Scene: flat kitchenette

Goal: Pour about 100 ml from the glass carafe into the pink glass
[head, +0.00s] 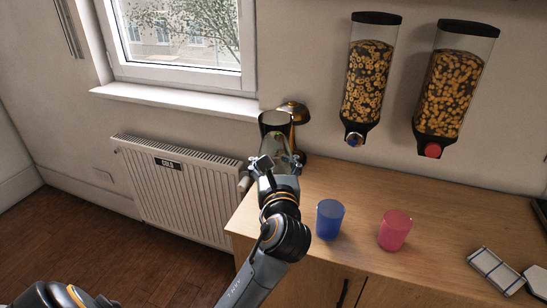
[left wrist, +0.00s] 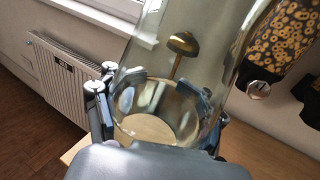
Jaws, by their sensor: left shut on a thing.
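The glass carafe (head: 279,148) is clear, with a dark-looking rim, at the back left of the wooden counter. My left gripper (head: 274,166) is shut on it, and the wrist hides its lower part. In the left wrist view the carafe (left wrist: 185,75) fills the middle, with the fingers (left wrist: 155,110) on both sides of it. It looks about upright. I cannot tell its liquid level, or whether it touches the counter. The pink glass (head: 395,230) stands upright on the counter, to the right of and nearer than the carafe. My right gripper is not in view.
A blue glass (head: 329,219) stands between the carafe and the pink glass. A brass lamp-like object (head: 296,112) is behind the carafe. Two cereal dispensers (head: 367,80) hang on the wall. A white tray-like object (head: 496,270) lies at right. A radiator (head: 185,190) stands left of the counter.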

